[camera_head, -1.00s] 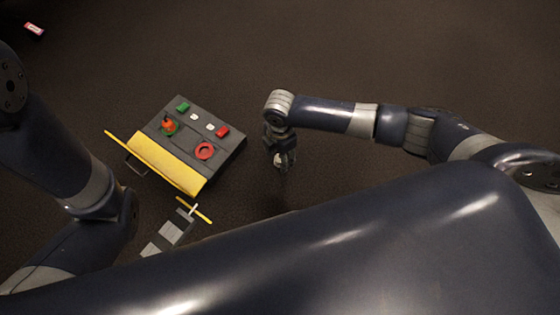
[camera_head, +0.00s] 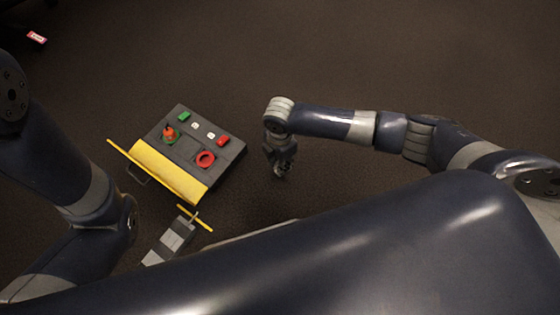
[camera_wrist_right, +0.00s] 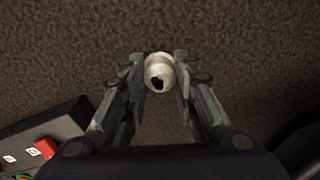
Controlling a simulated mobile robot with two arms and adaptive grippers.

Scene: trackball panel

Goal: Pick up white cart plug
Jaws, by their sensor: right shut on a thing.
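The white cart plug (camera_wrist_right: 159,68) is a small round, pale piece with a dark hole in its face. In the right wrist view it sits between the fingertips of my right gripper (camera_wrist_right: 160,78), which is shut on it, above the brown carpet. In the head view my right gripper (camera_head: 279,168) hangs down to the right of the control panel, apart from it. The plug cannot be made out clearly there.
Carpet (camera_head: 400,60) behind is clear.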

